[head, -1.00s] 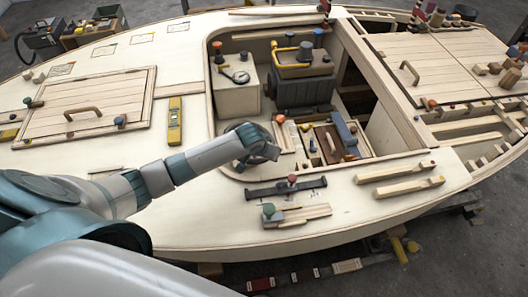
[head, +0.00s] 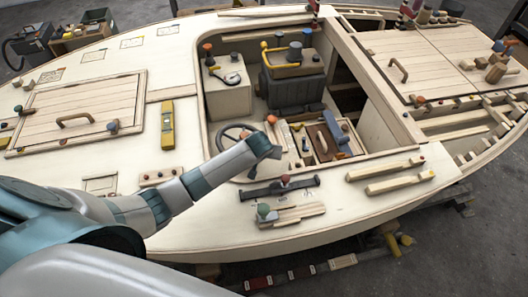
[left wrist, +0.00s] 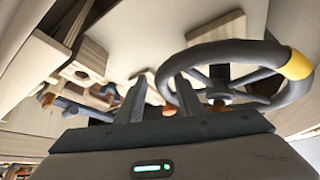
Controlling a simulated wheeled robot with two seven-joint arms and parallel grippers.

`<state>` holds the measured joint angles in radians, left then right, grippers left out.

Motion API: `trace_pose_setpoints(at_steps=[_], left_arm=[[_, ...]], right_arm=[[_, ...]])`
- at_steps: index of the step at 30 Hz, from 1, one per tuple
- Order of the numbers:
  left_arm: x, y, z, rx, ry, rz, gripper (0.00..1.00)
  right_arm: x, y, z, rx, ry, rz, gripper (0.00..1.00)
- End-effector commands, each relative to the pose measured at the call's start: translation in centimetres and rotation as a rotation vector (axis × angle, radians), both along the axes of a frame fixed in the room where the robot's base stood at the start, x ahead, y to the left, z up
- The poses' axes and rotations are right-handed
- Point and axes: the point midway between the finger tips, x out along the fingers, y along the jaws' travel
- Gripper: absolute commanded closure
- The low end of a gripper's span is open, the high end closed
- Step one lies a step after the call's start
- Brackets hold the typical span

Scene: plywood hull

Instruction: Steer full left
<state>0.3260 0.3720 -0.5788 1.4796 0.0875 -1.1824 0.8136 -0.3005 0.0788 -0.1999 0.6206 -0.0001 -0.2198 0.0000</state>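The dark steering wheel (head: 219,138) stands in the cockpit well. In the head view my left forearm hides its lower part. In the left wrist view the wheel (left wrist: 222,50) fills the upper right, with a yellow band (left wrist: 298,65) on the right of its rim. My left gripper (left wrist: 161,84) is open, its two fingers apart with nothing seen held between them. Its right finger overlaps the left side of the rim in view; I cannot tell whether they touch. In the head view the left gripper (head: 272,149) is just right of the wheel. My right gripper is not in view.
A dark engine block with a yellow handle (head: 281,69) sits behind the wheel. A box with a gauge (head: 228,90) is at its back left. An orange-red knob (head: 271,119) is close to my left gripper. A black rail (head: 281,190) lies on the front deck.

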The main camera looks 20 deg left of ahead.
Motion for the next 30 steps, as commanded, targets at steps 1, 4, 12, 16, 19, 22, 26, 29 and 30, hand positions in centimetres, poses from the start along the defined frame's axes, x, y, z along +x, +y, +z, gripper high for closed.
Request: trace_pose_setpoints(at_steps=[1, 4, 12, 16, 19, 22, 26, 29, 30], left_arm=[[0.0, 0.0, 0.0, 0.0, -0.001, 0.0, 0.63], [0.1, 0.1, 0.1, 0.001, -0.002, 0.0, 0.63], [0.0, 0.2, 0.3, 0.003, -0.002, 0.002, 0.63], [-0.2, 0.1, 0.8, 0.003, -0.003, 0.001, 0.63], [-0.6, 0.0, 1.4, 0.003, -0.003, 0.001, 0.63], [-1.2, -0.1, 2.3, 0.003, -0.003, 0.0, 0.63], [-2.1, -0.5, 3.9, 0.001, -0.006, 0.0, 0.63], [-3.0, -0.7, 5.2, 0.001, -0.005, 0.0, 0.63], [-3.3, -0.8, 5.8, 0.001, -0.005, 0.0, 0.63]], right_arm=[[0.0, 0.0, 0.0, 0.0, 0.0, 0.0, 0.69], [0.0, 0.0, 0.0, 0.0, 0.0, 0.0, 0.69], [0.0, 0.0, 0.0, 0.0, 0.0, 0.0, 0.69], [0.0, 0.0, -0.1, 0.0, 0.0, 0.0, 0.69], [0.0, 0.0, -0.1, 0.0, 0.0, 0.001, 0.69], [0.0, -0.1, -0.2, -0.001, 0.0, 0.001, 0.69], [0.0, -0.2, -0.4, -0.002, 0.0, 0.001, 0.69], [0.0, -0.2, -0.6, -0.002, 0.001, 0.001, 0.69], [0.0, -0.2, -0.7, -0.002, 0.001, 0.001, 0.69]])
